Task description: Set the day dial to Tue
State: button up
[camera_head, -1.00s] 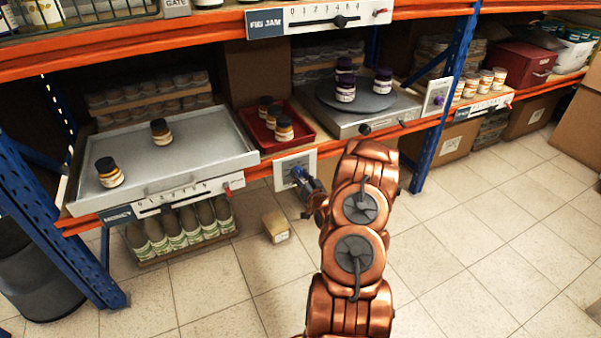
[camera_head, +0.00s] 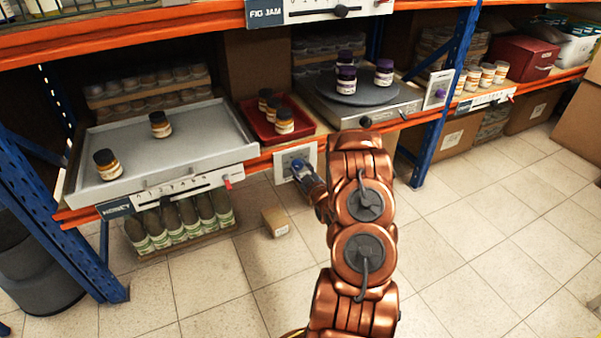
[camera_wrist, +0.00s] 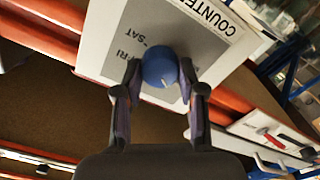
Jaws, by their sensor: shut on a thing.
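The day dial is a round blue knob (camera_wrist: 160,67) on a grey face in a white panel (camera_wrist: 92,45), seen in the wrist view. The printing FRI, SAT and COUNTER is readable and appears turned. Other day labels are hidden or unclear. A small pale mark shows on the knob's lower right side. My gripper (camera_wrist: 160,80) has its two fingers closed on either side of the knob. In the head view the white panel (camera_head: 309,156) sits on the orange shelf edge below the red tray, with my gripper (camera_head: 299,167) against it.
A grey tray (camera_head: 200,145) with two jars is left of the panel, above a slider scale (camera_head: 170,192). A red tray (camera_head: 262,132) with jars and a turntable (camera_head: 368,92) with purple-lidded jars stand behind. A small box (camera_head: 275,222) lies on the open floor.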

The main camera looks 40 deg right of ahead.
jog(key=shift+n+b, duration=0.75)
jog(key=shift+n, duration=0.45)
jog(key=o, duration=1.1)
jog(key=shift+o, duration=0.2)
jog(key=v, duration=1.2)
jog(key=shift+w+r, duration=0.1)
